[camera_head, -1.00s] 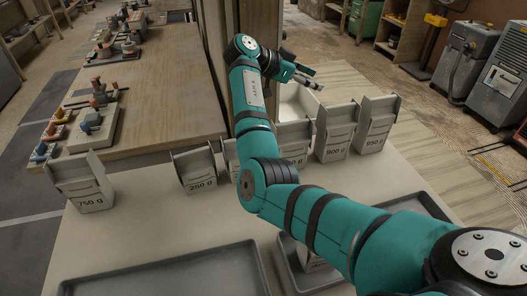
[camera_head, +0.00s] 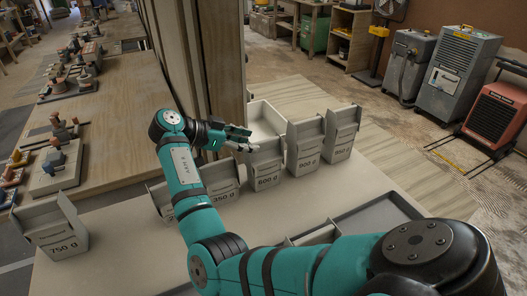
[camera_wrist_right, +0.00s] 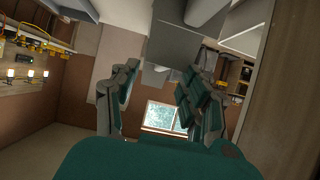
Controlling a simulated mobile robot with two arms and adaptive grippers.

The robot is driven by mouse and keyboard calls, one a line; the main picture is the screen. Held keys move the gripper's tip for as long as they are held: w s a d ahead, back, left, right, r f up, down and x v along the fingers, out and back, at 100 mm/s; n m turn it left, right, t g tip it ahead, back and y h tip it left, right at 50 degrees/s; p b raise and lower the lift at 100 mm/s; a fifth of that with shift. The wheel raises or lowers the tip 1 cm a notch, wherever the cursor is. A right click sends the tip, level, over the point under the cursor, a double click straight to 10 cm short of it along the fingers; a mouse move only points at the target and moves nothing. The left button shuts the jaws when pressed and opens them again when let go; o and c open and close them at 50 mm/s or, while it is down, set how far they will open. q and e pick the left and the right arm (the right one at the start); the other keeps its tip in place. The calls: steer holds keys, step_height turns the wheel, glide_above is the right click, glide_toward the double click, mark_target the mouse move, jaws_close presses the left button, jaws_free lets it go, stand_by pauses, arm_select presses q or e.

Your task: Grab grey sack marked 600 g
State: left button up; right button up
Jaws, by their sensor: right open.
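The grey sack marked 600 g (camera_head: 266,172) stands upright in the row on the pale table, between the 350 g sack (camera_head: 223,194) and the 900 g sack (camera_head: 305,150). My right gripper (camera_head: 250,146) is open and empty at the upper left of the 600 g sack, by its top edge. I cannot tell whether they touch. In the right wrist view the two spread fingers of my right gripper (camera_wrist_right: 160,95) show, with grey surfaces above and between them. My left gripper is out of view.
The 950 g sack (camera_head: 342,137) ends the row at right; the 750 g sack (camera_head: 52,228) stands apart at left. Another sack is partly hidden behind my arm. A white open bin (camera_head: 266,122) lies behind the row, beside a wooden panel (camera_head: 200,60). A grey tray (camera_head: 375,212) lies in front.

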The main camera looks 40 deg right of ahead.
mark_target(261, 142)
steer(key=shift+s+d+f, duration=0.15)
steer(key=shift+d+f, duration=0.1)
steer(key=shift+d, duration=0.25)
steer(key=p+x, duration=0.1)
steer(key=x, duration=0.3)
steer(key=shift+d+r+p, duration=0.1)
steer(key=shift+d+p, duration=0.25)
steer(key=shift+d, duration=0.3)
jaws_close()
